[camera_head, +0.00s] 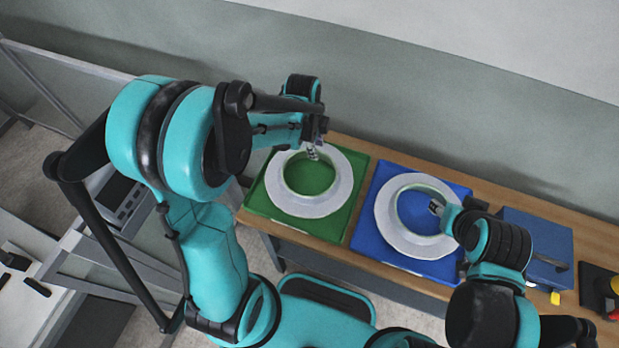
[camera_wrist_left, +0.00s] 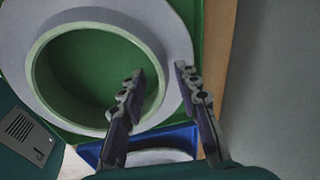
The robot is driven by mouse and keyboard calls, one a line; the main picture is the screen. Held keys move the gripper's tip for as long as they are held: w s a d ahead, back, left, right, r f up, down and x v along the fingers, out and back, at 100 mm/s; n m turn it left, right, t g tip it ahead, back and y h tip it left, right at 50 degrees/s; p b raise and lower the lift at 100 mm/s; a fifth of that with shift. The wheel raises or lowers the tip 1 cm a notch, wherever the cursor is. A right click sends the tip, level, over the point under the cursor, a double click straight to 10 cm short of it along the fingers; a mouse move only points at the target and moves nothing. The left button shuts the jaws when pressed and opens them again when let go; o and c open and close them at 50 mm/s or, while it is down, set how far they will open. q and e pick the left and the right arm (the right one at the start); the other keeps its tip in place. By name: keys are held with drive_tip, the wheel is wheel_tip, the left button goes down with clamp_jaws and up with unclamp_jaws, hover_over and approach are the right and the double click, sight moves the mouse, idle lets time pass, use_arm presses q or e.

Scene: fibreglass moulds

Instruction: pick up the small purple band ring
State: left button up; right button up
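I cannot make out a separate small purple band ring in either view. A pale ring-shaped flange (camera_head: 337,199) with a green-tinted inner wall lies on a green board (camera_head: 354,219). The flange (camera_wrist_left: 32,81) also shows in the left wrist view. My left gripper (camera_head: 316,148) is over the flange's far side. In the left wrist view its fingers (camera_wrist_left: 159,72) are apart, one over the opening and one over the flange, with nothing visibly held. The fingers look purplish. My right gripper (camera_head: 436,208) is at the other flange's right side; its finger gap is too small to judge.
A second pale flange (camera_head: 391,231) lies on a blue board (camera_head: 374,249) to the right. A blue box (camera_head: 540,240), a small yellow item (camera_head: 555,298) and a dark item with red and yellow parts stand further right. A wall runs behind the wooden table (camera_head: 590,228).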

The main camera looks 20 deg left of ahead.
use_arm(q)
drive_tip(key=shift+w+d+f, duration=0.1)
drive_tip(key=shift+w+f, duration=0.05)
drive_tip(key=shift+f, duration=0.6)
clamp_jaws()
drive_tip(key=shift+r, duration=0.1)
